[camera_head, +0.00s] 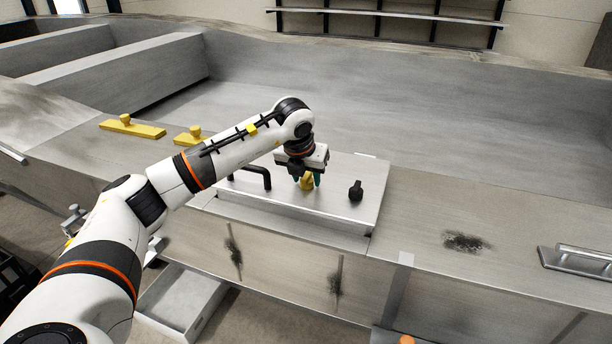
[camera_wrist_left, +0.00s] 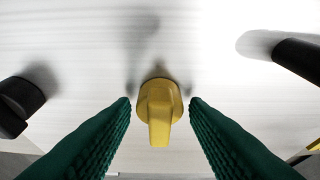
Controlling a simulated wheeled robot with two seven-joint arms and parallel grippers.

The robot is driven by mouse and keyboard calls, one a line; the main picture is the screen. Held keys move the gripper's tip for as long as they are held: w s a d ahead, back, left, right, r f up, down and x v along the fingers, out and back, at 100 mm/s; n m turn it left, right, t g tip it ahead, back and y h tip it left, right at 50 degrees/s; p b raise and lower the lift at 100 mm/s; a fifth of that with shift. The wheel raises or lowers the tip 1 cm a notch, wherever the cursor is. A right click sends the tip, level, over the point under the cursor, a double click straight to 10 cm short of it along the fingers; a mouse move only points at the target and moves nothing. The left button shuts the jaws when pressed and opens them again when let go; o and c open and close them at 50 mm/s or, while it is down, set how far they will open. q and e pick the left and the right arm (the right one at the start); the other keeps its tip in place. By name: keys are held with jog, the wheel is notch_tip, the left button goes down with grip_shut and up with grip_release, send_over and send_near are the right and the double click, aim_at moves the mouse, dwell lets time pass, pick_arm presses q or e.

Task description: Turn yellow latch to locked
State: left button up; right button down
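The yellow latch (camera_head: 307,182) is a small knob on a pale metal hatch panel (camera_head: 336,209). In the left wrist view the yellow latch (camera_wrist_left: 159,110) sits near the middle, its grip bar pointing toward the bottom of the picture. My left gripper (camera_head: 306,180) is over the latch. In the wrist view its green ridged fingers (camera_wrist_left: 160,108) stand apart on either side of the latch, with a gap on both sides. My right gripper is not in view.
A black knob (camera_head: 356,191) stands right of the latch on the panel, and a black bar handle (camera_head: 255,176) stands left. Two yellow cleats (camera_head: 132,126) lie on the deck at left. A metal handle (camera_head: 583,258) is at far right. Bare deck lies right of the panel.

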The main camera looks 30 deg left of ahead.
pick_arm(q)
jog(key=shift+o, duration=0.7)
jog(key=shift+s+r, duration=0.1)
jog(key=shift+r, duration=0.05)
jog(key=b+v, duration=0.3)
jog(key=v, duration=0.8)
jog(key=shift+r, duration=0.35)
